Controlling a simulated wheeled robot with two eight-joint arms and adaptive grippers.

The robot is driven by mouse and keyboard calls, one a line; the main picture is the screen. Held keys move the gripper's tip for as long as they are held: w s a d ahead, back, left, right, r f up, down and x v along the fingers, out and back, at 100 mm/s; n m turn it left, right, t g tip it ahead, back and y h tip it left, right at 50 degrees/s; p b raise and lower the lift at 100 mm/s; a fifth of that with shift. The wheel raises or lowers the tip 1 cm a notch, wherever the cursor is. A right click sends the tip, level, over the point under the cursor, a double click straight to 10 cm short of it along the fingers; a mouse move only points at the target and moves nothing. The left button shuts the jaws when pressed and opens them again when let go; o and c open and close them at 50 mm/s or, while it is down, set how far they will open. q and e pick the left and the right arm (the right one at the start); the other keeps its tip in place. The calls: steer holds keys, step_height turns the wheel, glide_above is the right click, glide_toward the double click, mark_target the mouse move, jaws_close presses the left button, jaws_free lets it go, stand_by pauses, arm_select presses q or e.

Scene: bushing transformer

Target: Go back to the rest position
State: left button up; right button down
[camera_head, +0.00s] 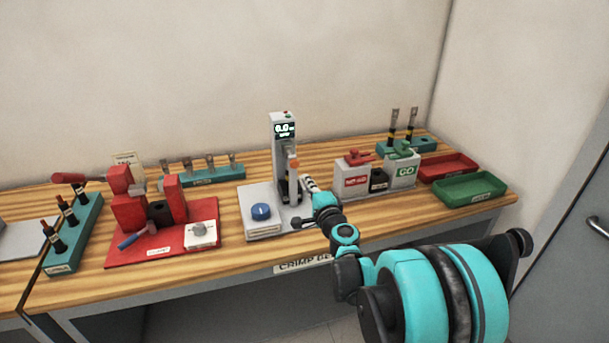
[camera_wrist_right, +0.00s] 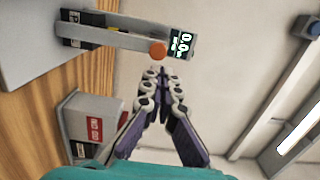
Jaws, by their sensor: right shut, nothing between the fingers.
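My right gripper (camera_head: 308,184) is in front of the grey test device (camera_head: 284,150), at the right side of its column. In the right wrist view its fingers (camera_wrist_right: 160,74) are together with nothing between them. The orange knob (camera_wrist_right: 157,50) of the device is just beyond the fingertips; I cannot tell whether they touch. The device's display (camera_wrist_right: 181,44) reads 0.0. My right arm (camera_head: 425,295) reaches in from the lower right over the table's front edge. My left gripper is not in view.
The wooden table (camera_head: 330,221) carries a red fixture (camera_head: 130,213) on the left and a blue knob (camera_head: 261,212) on the device's base. A NO GO box (camera_head: 352,181), a GO box (camera_head: 403,172), a red tray (camera_head: 447,160) and a green tray (camera_head: 470,190) stand right. The table's front is mostly clear.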

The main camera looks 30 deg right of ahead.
steer(key=s+a+p, duration=0.1)
steer(key=s, duration=0.5)
steer(key=shift+f, duration=0.15)
steer(key=shift+s+a, duration=0.15)
steer(key=s+a+f+n+g+y, duration=0.1)
steer(key=s+a+n+g+y, duration=0.2)
steer(key=a+n, duration=0.45)
steer(key=s+a+f+n+g+y, duration=0.25)
steer(key=a+n, duration=0.25)
steer(key=a, duration=0.6)
steer(key=s+f+n+g+h, duration=0.1)
steer(key=s+f+n+g, duration=0.1)
steer(key=s, duration=0.5)
steer(key=s+a+f+n+g+h, duration=0.1)
steer(key=s+f+n+g, duration=0.2)
steer(key=s, duration=0.5)
steer(key=shift+s+f+n, duration=0.25)
steer(key=shift+f+n, duration=0.2)
steer(key=shift+n, duration=0.8)
